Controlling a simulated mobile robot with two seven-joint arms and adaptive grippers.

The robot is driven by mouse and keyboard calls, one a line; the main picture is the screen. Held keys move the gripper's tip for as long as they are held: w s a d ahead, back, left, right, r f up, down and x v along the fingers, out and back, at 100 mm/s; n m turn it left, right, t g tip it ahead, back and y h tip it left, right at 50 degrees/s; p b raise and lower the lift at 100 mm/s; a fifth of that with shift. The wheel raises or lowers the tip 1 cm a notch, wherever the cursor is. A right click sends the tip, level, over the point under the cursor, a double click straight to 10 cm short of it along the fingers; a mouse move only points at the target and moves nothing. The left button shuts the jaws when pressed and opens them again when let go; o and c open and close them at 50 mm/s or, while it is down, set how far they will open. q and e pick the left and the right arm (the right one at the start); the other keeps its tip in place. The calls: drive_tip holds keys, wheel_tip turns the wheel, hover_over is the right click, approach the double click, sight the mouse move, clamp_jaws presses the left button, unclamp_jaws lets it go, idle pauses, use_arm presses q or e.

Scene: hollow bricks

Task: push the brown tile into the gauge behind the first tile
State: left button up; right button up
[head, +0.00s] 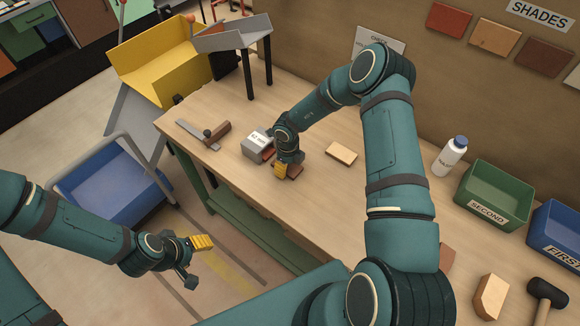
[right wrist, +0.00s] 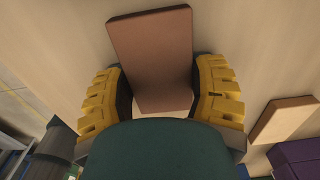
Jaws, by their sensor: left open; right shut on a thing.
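The brown tile (right wrist: 155,45) is between the yellow fingers of my right gripper (right wrist: 163,85) in the right wrist view, with its far end sticking out past them. In the head view the right gripper (head: 281,171) is low over the table, and only part of the brown tile (head: 296,172) shows beside it. The grey gauge (head: 255,146), with a white label, stands just left of this gripper. A reddish tile (head: 268,154) shows at its near right side, partly hidden. My left gripper (head: 193,262) is open and empty, out over the floor beyond the table edge.
A tan tile (head: 341,154) lies right of the gauge. A metal strip (head: 197,134) and a brown piece (head: 218,131) lie at left. A white bottle (head: 449,157), green SECOND bin (head: 494,196), blue FIRST bin (head: 553,235), tan block (head: 490,297) and mallet (head: 547,291) are at right.

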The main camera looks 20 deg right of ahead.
sight(274, 159)
drive_tip(key=shift+w+a+f, duration=0.1)
drive_tip(key=shift+w+a, duration=0.25)
drive_tip(key=shift+w, duration=0.2)
drive_tip(key=shift+w+a+f, duration=0.1)
drive_tip(key=shift+w+a, duration=0.25)
drive_tip(key=shift+w, duration=0.2)
drive_tip(key=shift+w+a, duration=0.1)
drive_tip(key=shift+w, duration=0.15)
drive_tip(key=shift+r, duration=0.1)
drive_tip(key=shift+w+a, duration=0.1)
drive_tip(key=shift+w, duration=0.1)
idle(0.6)
drive_tip(key=shift+w+a, duration=0.15)
drive_tip(key=shift+w, duration=0.2)
drive_tip(key=shift+w+a+b, duration=0.4)
drive_tip(key=shift+w+b, duration=0.1)
drive_tip(key=shift+w, duration=0.25)
drive_tip(key=shift+s+f, duration=0.1)
drive_tip(key=shift+f, duration=0.2)
idle(0.5)
